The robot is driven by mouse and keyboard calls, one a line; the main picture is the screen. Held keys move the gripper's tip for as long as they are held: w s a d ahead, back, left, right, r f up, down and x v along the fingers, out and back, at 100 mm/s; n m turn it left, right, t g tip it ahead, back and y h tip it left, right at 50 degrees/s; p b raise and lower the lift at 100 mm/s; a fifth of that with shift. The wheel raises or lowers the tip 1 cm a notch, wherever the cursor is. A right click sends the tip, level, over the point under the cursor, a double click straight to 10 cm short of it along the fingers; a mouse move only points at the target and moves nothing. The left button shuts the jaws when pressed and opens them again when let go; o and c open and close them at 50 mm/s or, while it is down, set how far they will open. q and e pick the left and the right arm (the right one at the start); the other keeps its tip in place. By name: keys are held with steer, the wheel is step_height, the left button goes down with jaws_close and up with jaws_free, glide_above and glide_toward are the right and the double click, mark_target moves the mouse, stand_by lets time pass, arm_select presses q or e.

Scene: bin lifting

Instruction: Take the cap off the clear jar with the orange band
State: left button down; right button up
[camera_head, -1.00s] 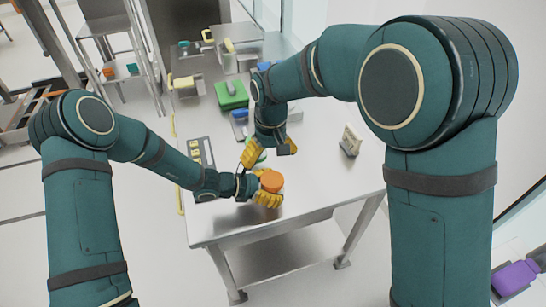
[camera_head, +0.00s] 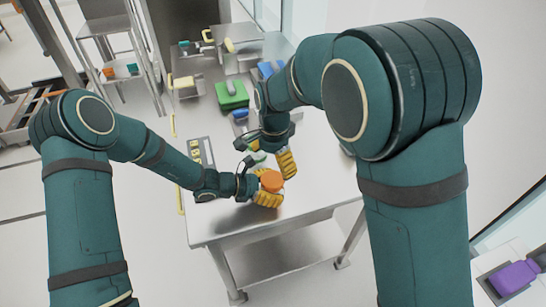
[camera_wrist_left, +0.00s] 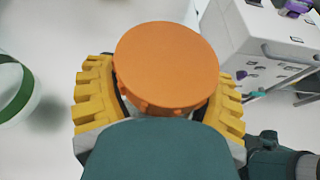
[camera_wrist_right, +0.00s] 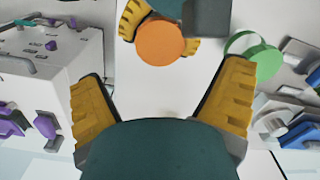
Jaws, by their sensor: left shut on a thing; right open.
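The jar's orange cap (camera_head: 271,181) sits on top between my left fingers, over the near part of the table. My left gripper (camera_head: 268,198) is shut on the jar, whose body is mostly hidden by the fingers and cap. In the left wrist view the round orange cap (camera_wrist_left: 166,65) stands between the yellow fingers. My right gripper (camera_head: 270,160) is open and empty, just behind and above the cap. In the right wrist view the cap (camera_wrist_right: 160,42) shows ahead, beyond the spread fingers and apart from them.
A green-rimmed round item (camera_wrist_right: 255,60) lies close by on the table. A white box-shaped device with purple parts (camera_wrist_right: 35,85) stands to one side. The table's front corner is clear.

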mark_target(273, 179)
step_height(273, 179, down, 7)
steer(key=shift+a+r, duration=0.1)
stand_by(0.3)
steer(key=c, duration=1.3)
steer(key=o, duration=1.2)
